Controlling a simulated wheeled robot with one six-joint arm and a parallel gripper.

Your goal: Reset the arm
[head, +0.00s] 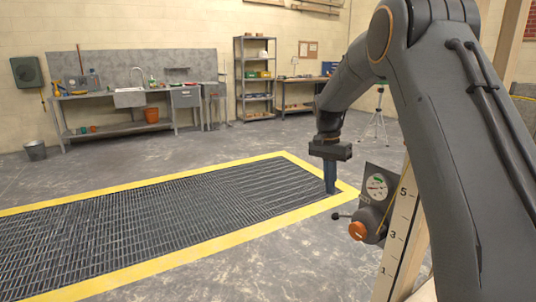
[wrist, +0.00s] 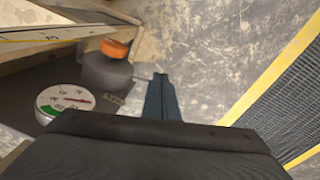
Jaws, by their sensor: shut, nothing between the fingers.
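My arm reaches in from the right of the head view and bends down to my gripper (head: 331,190). The gripper points down, with its blue fingers together and nothing between them. In the head view it shows in front of the far right corner of the yellow-edged floor grating (head: 150,215). The wrist view shows the closed fingers (wrist: 160,82) from above, over bare concrete floor. A grey device with an orange knob (head: 358,231) and a round dial (head: 377,187) is close to the right of the gripper; the dial also shows in the wrist view (wrist: 66,102).
A wooden post with a numbered scale (head: 398,235) stands beside the device. Along the back wall are a sink bench (head: 130,97), a shelf rack (head: 255,80) and a tripod (head: 377,120). A bucket (head: 36,150) stands at left. The concrete floor between is clear.

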